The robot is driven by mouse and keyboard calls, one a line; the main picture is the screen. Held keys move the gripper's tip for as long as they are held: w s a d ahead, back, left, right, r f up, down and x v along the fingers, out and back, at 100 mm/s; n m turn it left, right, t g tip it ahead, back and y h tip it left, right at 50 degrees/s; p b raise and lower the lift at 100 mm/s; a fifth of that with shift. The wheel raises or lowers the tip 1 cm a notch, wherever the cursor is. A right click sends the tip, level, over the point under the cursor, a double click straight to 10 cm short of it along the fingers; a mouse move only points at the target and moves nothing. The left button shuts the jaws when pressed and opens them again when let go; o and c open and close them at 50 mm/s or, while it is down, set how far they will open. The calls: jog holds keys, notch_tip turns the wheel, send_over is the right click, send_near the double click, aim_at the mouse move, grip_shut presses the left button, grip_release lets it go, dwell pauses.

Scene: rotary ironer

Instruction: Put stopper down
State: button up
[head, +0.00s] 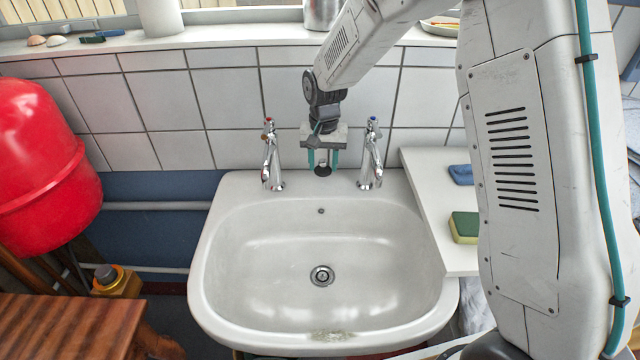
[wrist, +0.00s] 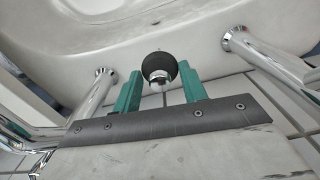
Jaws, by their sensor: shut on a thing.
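The stopper (head: 323,171) is a small round black plug with a chrome fitting. In the wrist view, the stopper (wrist: 160,66) sits between the tips of two teal fingers. My gripper (head: 323,160) points down over the back ledge of the white sink (head: 212,240), between the two chrome taps, and is shut on the stopper. The stopper is at or just above the ledge; I cannot tell whether it touches. The drain (head: 322,276) in the basin floor is uncovered.
The left tap (head: 270,160) and right tap (head: 371,158) stand close on either side of my gripper. A white shelf (head: 425,190) at right holds a green-yellow sponge (head: 464,228) and a blue item (head: 461,174). A red tank (head: 45,160) is at left. The basin is empty.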

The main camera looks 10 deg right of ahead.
aim_at(321, 183)
jog(key=w+r, duration=0.3)
jog(key=w, duration=0.1)
jog(key=shift+n, duration=0.4)
jog(key=f, duration=0.9)
jog(key=shift+s+d+f, duration=0.1)
jog(key=shift+s+f, duration=0.15)
jog(key=shift+f, duration=0.1)
jog(key=shift+f, duration=0.15)
jog(key=o, duration=1)
jog(key=shift+c, duration=0.2)
